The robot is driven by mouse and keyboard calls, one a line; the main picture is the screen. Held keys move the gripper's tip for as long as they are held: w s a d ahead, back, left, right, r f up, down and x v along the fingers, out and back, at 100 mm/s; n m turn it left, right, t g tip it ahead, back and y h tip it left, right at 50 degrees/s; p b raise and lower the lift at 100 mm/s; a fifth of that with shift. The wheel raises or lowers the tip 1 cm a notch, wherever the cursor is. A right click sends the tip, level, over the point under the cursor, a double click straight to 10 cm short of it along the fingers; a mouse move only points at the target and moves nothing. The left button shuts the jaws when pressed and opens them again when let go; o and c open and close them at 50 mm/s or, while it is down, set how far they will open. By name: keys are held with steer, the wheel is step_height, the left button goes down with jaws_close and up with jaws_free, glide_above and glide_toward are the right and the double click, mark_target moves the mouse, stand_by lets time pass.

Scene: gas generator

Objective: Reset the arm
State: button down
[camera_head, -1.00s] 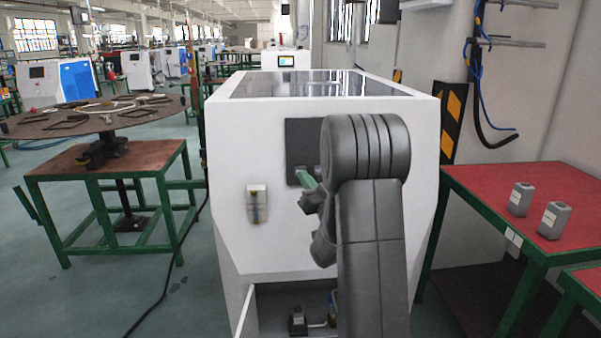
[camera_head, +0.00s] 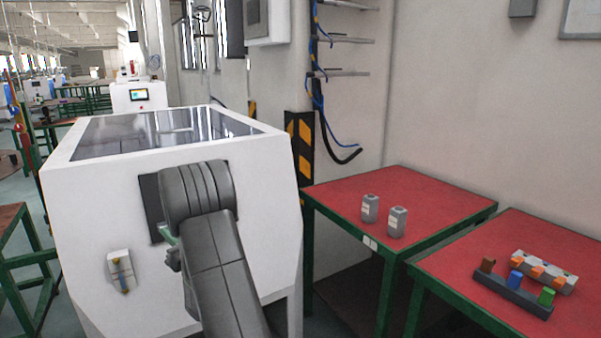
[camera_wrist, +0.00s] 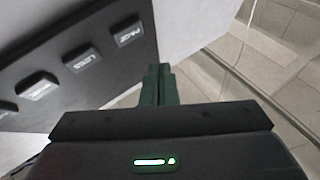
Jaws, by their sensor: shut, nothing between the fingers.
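My arm rises in front of the white machine (camera_head: 85,205), bent at the top. My gripper (camera_head: 167,237) shows only partly in the head view, mostly hidden behind my own arm at the machine's front. In the wrist view the two green fingers of my gripper (camera_wrist: 158,84) are together with nothing between them. A dark panel (camera_wrist: 92,35) with several labelled buttons lies to their left; the fingers look apart from the buttons. The same dark panel (camera_head: 150,205) is partly covered by my arm in the head view.
A small valve fitting (camera_head: 122,270) is on the machine's front. A nearer red table (camera_head: 575,250) holds a rack (camera_head: 510,292) with coloured parts. Tiled floor (camera_wrist: 285,60) shows in the wrist view.

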steer(key=shift+s+d+r+b, duration=0.25)
steer(key=shift+s+d+b, duration=0.2)
steer(key=shift+s, duration=0.3)
steer(key=shift+s+d+r+b, duration=0.25)
steer(key=shift+s+d+b, duration=0.2)
steer(key=shift+s, duration=0.25)
steer(key=shift+s+d+r+b, duration=0.3)
steer(key=shift+s+d, duration=0.2)
steer(key=shift+s, duration=0.25)
steer(key=w+a, duration=0.1)
steer(key=w+a+f+b, duration=0.1)
steer(key=w, duration=0.1)
steer(key=w+a+f+b, duration=0.1)
steer(key=shift+w+f, duration=0.1)
steer(key=shift+w, duration=0.25)
steer(key=b, duration=0.2)
steer(key=shift+b, duration=0.3)
